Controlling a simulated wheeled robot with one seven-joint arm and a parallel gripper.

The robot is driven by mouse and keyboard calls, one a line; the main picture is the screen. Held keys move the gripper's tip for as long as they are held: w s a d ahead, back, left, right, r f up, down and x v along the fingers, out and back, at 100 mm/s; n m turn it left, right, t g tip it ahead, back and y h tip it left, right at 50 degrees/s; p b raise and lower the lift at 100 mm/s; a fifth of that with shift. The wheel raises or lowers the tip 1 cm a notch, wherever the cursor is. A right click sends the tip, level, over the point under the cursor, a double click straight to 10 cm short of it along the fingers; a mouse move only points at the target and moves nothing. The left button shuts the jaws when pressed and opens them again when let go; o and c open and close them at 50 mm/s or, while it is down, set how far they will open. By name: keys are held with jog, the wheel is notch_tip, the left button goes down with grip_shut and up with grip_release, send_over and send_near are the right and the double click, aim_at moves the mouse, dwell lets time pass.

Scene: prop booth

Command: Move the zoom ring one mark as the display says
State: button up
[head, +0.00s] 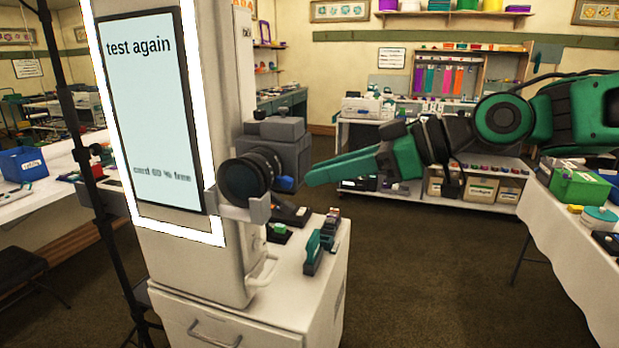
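The display (155,110) on the white booth reads "test again" at the top and, smaller and less clearly, what looks like "card 60 % free" below. A black lens (245,178) with a ribbed ring (268,165) sits in a grey bracket (246,210) beside the display. The marks on the ring are too small to read. A small blue piece (285,184) shows at the lens's right edge; I cannot tell whether it is fixed to the ring. My green gripper (312,178) points left, its tips just right of the lens, apparently apart from it. Its fingers overlap in this view, so their opening is unclear.
A grey camera-like body (275,145) stands behind the lens. A green-and-black tool (316,250) and small items lie on the white cabinet (300,290). A black stand pole (75,130) rises at left. A white-clothed table (570,250) is at right; the floor between is clear.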

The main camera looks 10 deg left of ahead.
jog(key=v, duration=0.6)
jog(key=y, duration=0.5)
send_near(293, 180)
jog(key=shift+w+a+r, duration=0.1)
jog(key=shift+w+a, duration=0.05)
jog(key=shift+a, duration=1.35)
jog(key=shift+w+a+f, duration=0.1)
jog(key=shift+w+a, duration=0.05)
jog(key=shift+a, duration=1.35)
jog(key=shift+w+a+r, duration=0.1)
jog(key=shift+w+a, duration=0.05)
jog(key=shift+a, duration=1.4)
grip_shut()
